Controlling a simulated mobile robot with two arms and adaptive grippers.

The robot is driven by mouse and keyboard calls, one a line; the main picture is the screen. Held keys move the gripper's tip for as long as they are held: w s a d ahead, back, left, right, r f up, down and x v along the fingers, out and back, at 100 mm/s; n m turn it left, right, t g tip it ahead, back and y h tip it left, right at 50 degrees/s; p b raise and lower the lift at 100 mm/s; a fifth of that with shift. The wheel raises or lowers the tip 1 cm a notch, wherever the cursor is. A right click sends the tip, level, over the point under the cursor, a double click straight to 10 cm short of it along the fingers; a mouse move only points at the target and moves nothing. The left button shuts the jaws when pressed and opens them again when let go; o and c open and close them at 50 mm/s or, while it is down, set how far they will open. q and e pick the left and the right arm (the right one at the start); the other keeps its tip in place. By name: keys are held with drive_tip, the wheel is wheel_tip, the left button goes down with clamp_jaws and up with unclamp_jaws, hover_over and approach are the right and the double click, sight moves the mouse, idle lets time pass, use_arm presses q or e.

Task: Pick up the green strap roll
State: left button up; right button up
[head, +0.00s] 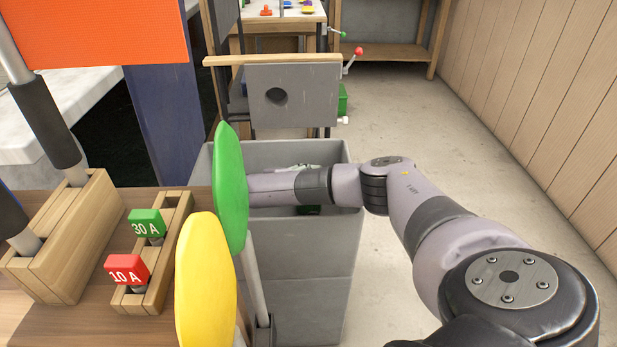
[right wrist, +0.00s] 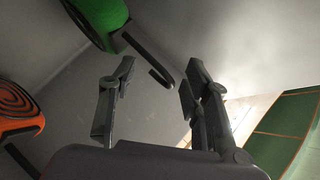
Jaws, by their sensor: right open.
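The green strap roll (right wrist: 100,18) shows at the top of the right wrist view, with a black hook (right wrist: 150,62) hanging from it. It lies against the grey bin's inside. My right gripper (right wrist: 158,76) is open, with nothing between its fingers; the roll is beyond the fingertips and up to the left, apart from them. In the head view my right arm reaches over the grey bin (head: 300,265), and the gripper is hidden behind a green paddle. A small dark green patch (head: 307,210) shows in the bin below the arm; I cannot tell whether it is the roll. My left gripper is out of view.
An orange strap roll (right wrist: 16,108) lies at the left in the right wrist view. A green paddle (head: 229,185) and a yellow paddle (head: 206,285) stand close before the bin. Red (head: 126,269) and green (head: 147,222) fuse blocks sit at left. Floor is clear at right.

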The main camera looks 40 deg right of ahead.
drive_tip(key=shift+c, duration=0.3)
clamp_jaws()
idle(0.3)
idle(0.3)
